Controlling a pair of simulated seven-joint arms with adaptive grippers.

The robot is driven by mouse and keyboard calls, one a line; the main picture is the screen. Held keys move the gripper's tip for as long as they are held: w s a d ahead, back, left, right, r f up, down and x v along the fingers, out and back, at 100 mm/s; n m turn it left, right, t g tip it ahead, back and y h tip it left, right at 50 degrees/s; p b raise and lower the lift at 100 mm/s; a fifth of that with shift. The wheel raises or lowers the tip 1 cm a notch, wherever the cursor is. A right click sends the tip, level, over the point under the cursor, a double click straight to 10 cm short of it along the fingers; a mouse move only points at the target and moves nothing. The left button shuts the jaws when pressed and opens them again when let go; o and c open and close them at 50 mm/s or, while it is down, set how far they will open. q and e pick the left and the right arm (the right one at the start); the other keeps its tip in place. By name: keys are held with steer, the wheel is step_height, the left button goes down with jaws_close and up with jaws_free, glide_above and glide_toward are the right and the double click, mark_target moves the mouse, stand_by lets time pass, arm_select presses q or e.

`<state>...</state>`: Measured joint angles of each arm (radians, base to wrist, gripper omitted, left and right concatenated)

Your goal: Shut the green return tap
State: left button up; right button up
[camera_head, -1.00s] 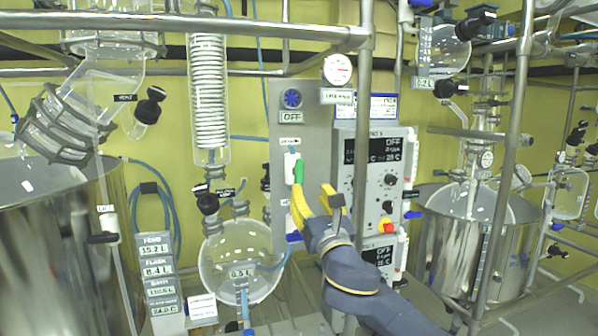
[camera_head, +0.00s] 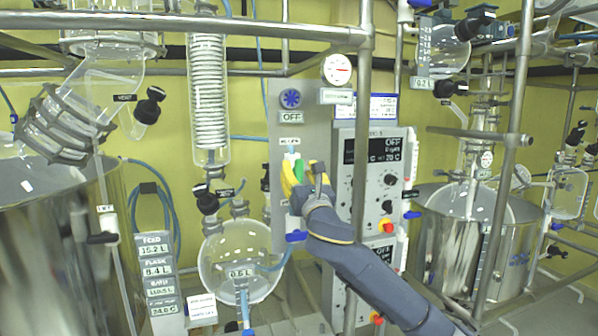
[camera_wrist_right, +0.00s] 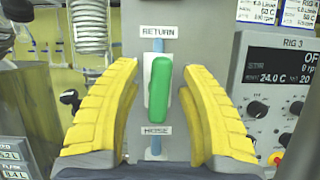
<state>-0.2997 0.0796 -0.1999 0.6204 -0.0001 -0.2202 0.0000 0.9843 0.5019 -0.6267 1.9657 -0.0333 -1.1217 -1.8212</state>
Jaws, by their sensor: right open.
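The green return tap (camera_wrist_right: 160,92) shows in the right wrist view as an upright green handle on a white body, between a "RETURN" label above and another label below. In the head view the green tap (camera_head: 298,174) is partly covered by my right gripper. My right gripper (camera_wrist_right: 158,95) is open, with one yellow finger on each side of the handle and a visible gap on both sides. In the head view my right gripper (camera_head: 299,174) is at the panel, its arm coming in from the lower right. My left gripper is in neither view.
The grey panel (camera_head: 285,225) carries the tap and a blue knob (camera_head: 291,98) above it. To the right is a control box (camera_head: 375,190) with dials. A round glass flask (camera_head: 232,265) hangs at the lower left. A metal pipe (camera_head: 362,130) stands just right of the panel.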

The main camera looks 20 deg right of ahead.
jaws_close()
steer(key=shift+m, duration=0.3)
stand_by(0.3)
steer(key=m+h, duration=0.1)
steer(key=m, duration=0.1)
steer(key=m+h, duration=0.2)
steer(key=m, duration=0.1)
steer(key=shift+d+g, duration=0.1)
steer(key=shift+g, duration=0.3)
steer(key=m+h, duration=0.1)
steer(key=m, duration=0.2)
steer(key=m+g+h, duration=0.1)
steer(key=m, duration=0.2)
steer(key=shift+d+f+m+g+h, duration=0.1)
steer(key=shift+m+g+h, duration=0.2)
steer(key=shift+h, duration=0.1)
steer(key=m+g, duration=0.1)
steer(key=m, duration=0.1)
steer(key=m+g, duration=0.1)
steer(key=m, duration=0.2)
steer(key=shift+d+f+h, duration=0.1)
steer(key=shift+f+h, duration=0.05)
steer(key=shift+h, duration=0.25)
steer(key=shift+f+m+g, duration=0.1)
steer(key=shift+m+g, duration=0.6)
steer(key=shift+m, duration=1.3)
steer(key=shift+d, duration=0.1)
